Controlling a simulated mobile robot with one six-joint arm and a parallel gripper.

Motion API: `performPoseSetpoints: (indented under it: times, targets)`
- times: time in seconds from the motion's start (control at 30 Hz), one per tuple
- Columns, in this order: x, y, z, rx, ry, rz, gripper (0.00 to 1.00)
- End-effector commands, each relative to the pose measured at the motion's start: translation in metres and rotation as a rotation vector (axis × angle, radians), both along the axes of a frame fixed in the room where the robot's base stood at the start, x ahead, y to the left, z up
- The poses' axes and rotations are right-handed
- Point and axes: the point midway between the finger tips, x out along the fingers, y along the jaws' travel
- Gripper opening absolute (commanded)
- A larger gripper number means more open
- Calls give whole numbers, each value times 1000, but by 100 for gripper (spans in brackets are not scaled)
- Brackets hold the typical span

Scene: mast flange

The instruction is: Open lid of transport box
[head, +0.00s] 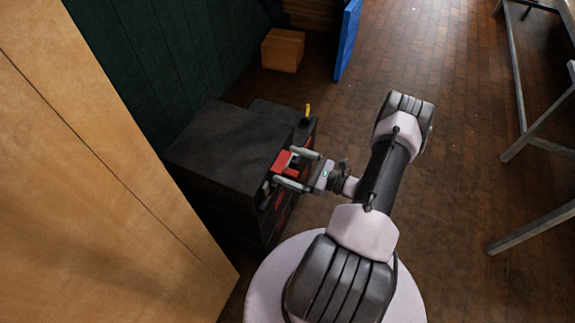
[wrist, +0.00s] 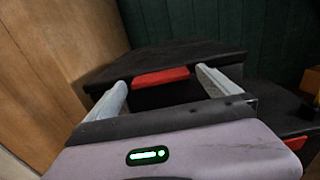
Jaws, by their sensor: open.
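The transport box (head: 222,150) is a black box at the left of the head view, with its dark lid down. It also shows in the wrist view (wrist: 180,60). A red latch or handle (head: 283,162) sits on its front near the top edge; in the wrist view the red piece (wrist: 160,77) lies between the fingers. My gripper (head: 285,168) is open at the box front, with one finger on each side of the red piece. In the wrist view the fingers stand apart from the red piece. I cannot tell how far the fingertips are from the box.
A wooden panel (head: 95,190) stands close at the left. A dark green wall (head: 165,55) is behind the box. A cardboard box (head: 283,50) and a blue panel (head: 347,40) stand farther back. Metal frames (head: 520,90) are at the right. The brick floor (head: 450,130) between is clear.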

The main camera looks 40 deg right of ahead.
Motion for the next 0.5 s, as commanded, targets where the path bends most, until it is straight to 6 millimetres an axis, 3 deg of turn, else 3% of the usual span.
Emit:
performPoseSetpoints:
  times: [0.37,0.5]
  targets:
    - [9,4,1,0,0,0,100]
    - [9,4,0,0,0,0,76]
